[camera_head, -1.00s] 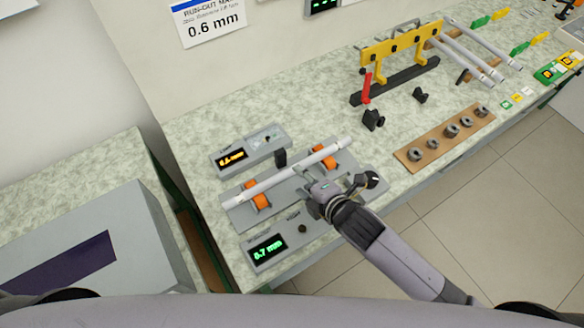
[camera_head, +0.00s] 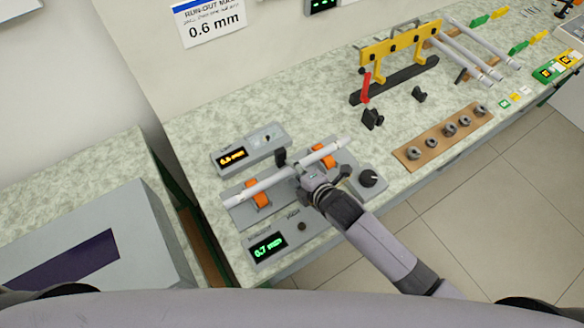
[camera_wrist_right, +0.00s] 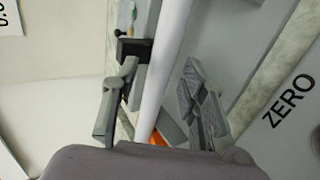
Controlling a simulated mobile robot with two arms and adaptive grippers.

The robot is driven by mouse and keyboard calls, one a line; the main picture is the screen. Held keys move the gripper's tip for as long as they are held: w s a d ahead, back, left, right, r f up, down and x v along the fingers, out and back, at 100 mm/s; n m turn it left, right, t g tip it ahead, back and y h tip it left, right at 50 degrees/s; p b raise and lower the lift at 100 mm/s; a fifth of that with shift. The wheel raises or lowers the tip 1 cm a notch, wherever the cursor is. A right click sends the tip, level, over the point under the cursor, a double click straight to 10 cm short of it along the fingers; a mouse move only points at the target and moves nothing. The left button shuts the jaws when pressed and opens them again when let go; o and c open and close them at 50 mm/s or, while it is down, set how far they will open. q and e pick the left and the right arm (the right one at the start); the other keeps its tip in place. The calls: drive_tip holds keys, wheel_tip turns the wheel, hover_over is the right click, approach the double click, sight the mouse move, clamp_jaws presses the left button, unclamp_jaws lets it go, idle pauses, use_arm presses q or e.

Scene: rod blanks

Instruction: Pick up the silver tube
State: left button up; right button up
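The silver tube (camera_head: 266,184) lies across the orange rollers (camera_head: 261,193) of a grey run-out fixture (camera_head: 240,213) on the bench. My right gripper (camera_head: 302,176) is at the tube's middle and hides part of it in the head view. In the right wrist view the tube (camera_wrist_right: 160,65) runs between the two spread fingers of the gripper (camera_wrist_right: 160,101), with a gap on each side. It still rests on the rollers. My left gripper is not in view.
The fixture has a green display (camera_head: 268,246), an orange display (camera_head: 232,157) and a black knob (camera_head: 368,178). Behind stand a yellow rack with a red lever (camera_head: 366,86) and several more tubes (camera_head: 465,60). A wooden board with collars (camera_head: 432,147) lies at the bench's front edge.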

clamp_jaws()
idle(0.5)
